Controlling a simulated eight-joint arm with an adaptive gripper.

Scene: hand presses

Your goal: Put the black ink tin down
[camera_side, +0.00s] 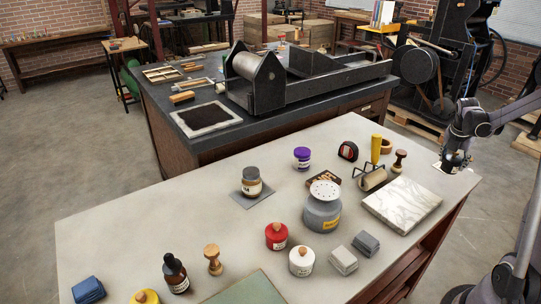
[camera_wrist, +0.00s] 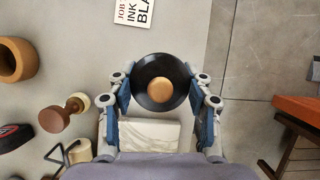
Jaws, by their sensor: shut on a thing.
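In the wrist view, my gripper (camera_wrist: 160,90) is shut on the black ink tin (camera_wrist: 148,101), a round black tin with a copper-coloured knob on top. The fingers press on its left and right sides. In the side view, my gripper (camera_side: 455,160) is low over the far right corner of the pale table; the tin is hard to make out there. I cannot tell whether the tin touches the table. A white card (camera_wrist: 133,12) lettered "JOB", "INK" and "BLA" lies ahead of the tin, apart from it in the wrist view.
A marble slab (camera_side: 402,204) lies close to my gripper. A wooden-handled stamp (camera_side: 398,161), wooden ring (camera_side: 386,146) and ink roller (camera_side: 373,180) stand left of it. The table edge is close on the right. Bare tabletop (camera_wrist: 85,60) lies left of the tin.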

